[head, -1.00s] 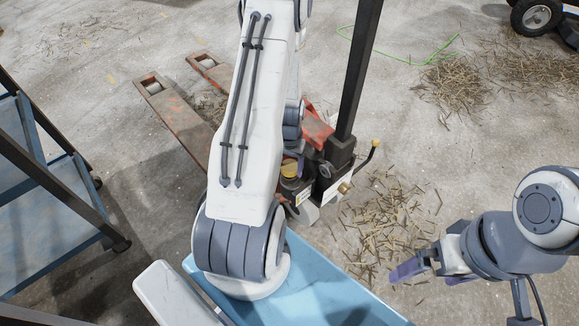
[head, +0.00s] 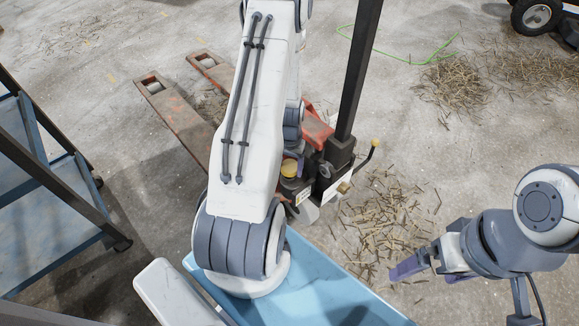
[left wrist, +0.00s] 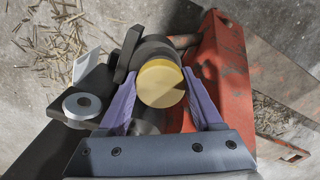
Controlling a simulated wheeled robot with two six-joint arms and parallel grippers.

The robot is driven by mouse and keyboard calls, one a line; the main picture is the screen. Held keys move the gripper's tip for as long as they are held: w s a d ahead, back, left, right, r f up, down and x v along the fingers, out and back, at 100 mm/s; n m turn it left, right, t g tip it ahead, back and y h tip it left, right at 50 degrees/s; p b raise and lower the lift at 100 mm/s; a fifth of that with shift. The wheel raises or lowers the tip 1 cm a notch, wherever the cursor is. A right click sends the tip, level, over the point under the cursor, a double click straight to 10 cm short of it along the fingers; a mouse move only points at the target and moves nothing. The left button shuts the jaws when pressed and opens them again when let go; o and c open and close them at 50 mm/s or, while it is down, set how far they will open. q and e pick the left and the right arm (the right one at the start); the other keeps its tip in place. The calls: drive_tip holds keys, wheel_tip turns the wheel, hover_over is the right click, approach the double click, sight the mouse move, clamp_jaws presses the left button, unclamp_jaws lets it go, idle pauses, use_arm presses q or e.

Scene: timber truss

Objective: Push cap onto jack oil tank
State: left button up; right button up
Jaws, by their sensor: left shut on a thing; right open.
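The yellow round cap (left wrist: 161,84) sits between the purple fingers of my left gripper (left wrist: 160,80), which is shut on it. In the head view the cap (head: 289,168) shows beside my left arm, above the dark jack body (head: 294,188) of the red pallet truck. The tank's opening is hidden under the cap, and I cannot tell whether the cap is fully seated. My right gripper (head: 424,270) is open and empty, over the floor at the right.
The truck's black mast (head: 358,75) stands right of the cap. Its forks (head: 176,118) reach back left. A blue cart (head: 45,190) stands at the left. Wood sticks (head: 385,220) litter the floor. A light blue surface (head: 320,275) lies in front.

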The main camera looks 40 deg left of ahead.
use_arm(q)
drive_tip(key=shift+f, duration=0.4)
drive_tip(key=o, duration=1.4)
drive_tip(key=shift+r+p, duration=2.65)
drive_tip(key=shift+r, duration=0.4)
drive_tip(key=shift+f, duration=0.2)
wheel_tip(320, 180, down, 6)
drive_tip(key=b, duration=0.6)
drive_tip(key=shift+r, duration=0.1)
